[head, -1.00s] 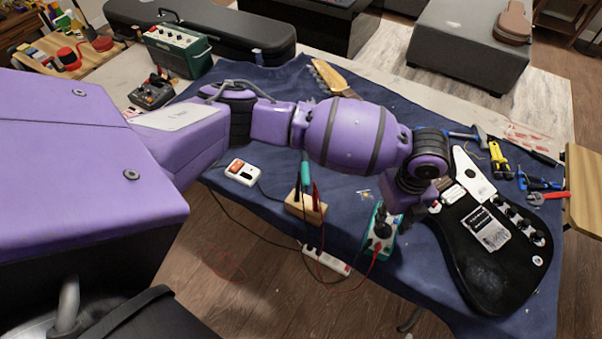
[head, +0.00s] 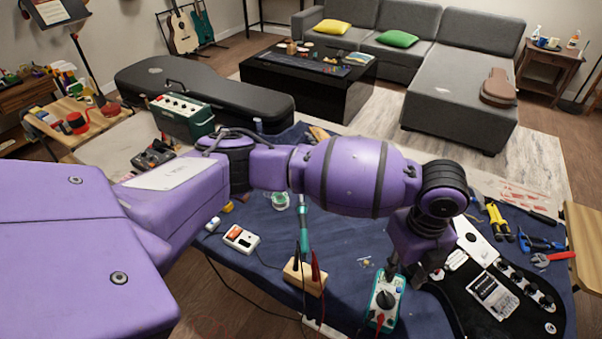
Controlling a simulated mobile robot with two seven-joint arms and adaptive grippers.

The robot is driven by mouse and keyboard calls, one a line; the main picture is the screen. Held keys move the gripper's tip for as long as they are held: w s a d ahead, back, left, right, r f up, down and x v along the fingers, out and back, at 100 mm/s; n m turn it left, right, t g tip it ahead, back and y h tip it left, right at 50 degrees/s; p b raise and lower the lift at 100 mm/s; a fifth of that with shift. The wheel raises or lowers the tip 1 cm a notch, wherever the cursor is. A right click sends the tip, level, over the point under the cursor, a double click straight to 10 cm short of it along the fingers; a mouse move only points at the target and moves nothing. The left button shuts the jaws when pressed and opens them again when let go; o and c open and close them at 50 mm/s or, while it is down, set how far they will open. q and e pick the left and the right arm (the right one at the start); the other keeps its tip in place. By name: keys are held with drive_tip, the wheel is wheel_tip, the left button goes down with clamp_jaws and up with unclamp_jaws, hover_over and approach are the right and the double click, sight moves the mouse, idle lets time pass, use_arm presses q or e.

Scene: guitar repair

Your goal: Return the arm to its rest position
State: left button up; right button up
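My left arm comes in from the left and reaches across the blue-covered workbench (head: 340,245). My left gripper (head: 406,275) points down beside the top of a teal and white multimeter (head: 385,304). Its dark fingers look spread apart with nothing seen between them, though the wrist partly hides them. I cannot tell whether a finger touches the multimeter. My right gripper is not in view.
A black guitar body (head: 462,300) lies right of the gripper, with pliers (head: 499,222) and other tools beyond. A wooden block (head: 304,277) holding probes and a white device (head: 241,238) lie left. A green amplifier box (head: 182,116) stands behind the arm.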

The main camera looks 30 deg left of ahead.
use_arm(q)
drive_tip(key=s+d+f+n+h, duration=0.2)
drive_tip(key=s+f+n+h, duration=0.3)
drive_tip(key=s+f+n, duration=0.5)
drive_tip(key=s+a+f+n+t+y, duration=0.15)
drive_tip(key=s+a+n+y, duration=0.45)
drive_tip(key=s+a+n, duration=1.4)
drive_tip(key=w+f+m+t, duration=0.1)
drive_tip(key=w+f+t, duration=0.2)
drive_tip(key=f, duration=0.3)
drive_tip(key=w+a+f+m+t+h, duration=0.1)
drive_tip(key=w+f+t, duration=0.3)
drive_tip(key=f, duration=0.2)
drive_tip(key=shift+w+a+m, duration=0.25)
drive_tip(key=shift+m, duration=0.05)
